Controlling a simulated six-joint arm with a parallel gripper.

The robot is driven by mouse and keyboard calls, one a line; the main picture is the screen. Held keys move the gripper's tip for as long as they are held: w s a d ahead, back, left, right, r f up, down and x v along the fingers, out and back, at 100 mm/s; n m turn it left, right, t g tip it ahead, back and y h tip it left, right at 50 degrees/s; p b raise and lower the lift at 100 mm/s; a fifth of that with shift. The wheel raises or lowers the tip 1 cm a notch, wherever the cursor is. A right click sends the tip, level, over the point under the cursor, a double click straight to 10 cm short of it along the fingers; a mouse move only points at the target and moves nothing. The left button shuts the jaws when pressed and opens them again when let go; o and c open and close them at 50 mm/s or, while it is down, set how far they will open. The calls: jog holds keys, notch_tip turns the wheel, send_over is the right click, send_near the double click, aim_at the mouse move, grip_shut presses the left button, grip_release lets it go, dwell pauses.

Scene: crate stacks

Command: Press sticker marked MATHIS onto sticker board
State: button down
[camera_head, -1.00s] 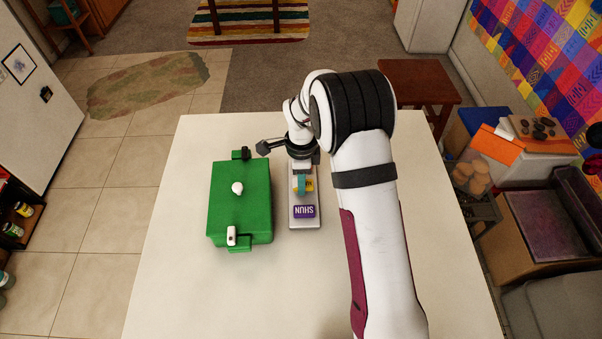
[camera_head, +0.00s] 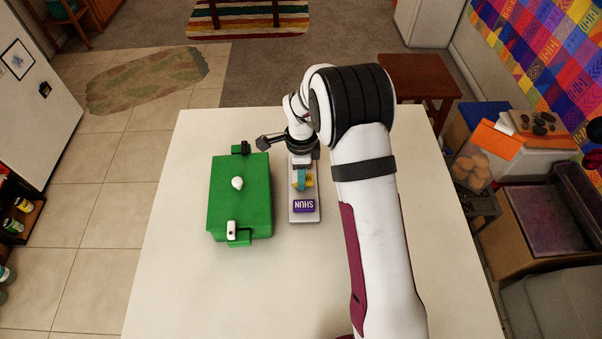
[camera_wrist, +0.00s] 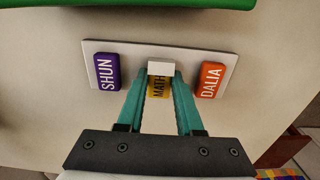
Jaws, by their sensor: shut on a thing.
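A yellow sticker block reading "MATH" (camera_wrist: 158,88) is between the teal fingers of my gripper (camera_wrist: 161,74) in the wrist view. Its remaining letters are hidden by the finger or a white piece at the fingertips. My gripper (camera_head: 300,180) is shut on it, over the middle of a flat light grey board (camera_head: 304,219). This board (camera_wrist: 130,48) also shows in the wrist view. I cannot tell whether the yellow block touches it. In the head view the yellow block (camera_head: 309,181) is partly hidden by the gripper.
A purple SHUN block (camera_wrist: 106,72) and an orange DALIA block (camera_wrist: 211,80) lie on the board, one on each side of the fingers. A green box (camera_head: 240,205) with white knobs stands just left of the board. The table's front is clear.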

jog(key=shift+f, duration=0.4)
jog(key=shift+c, duration=2.4)
grip_release()
jog(key=shift+r, duration=3.05)
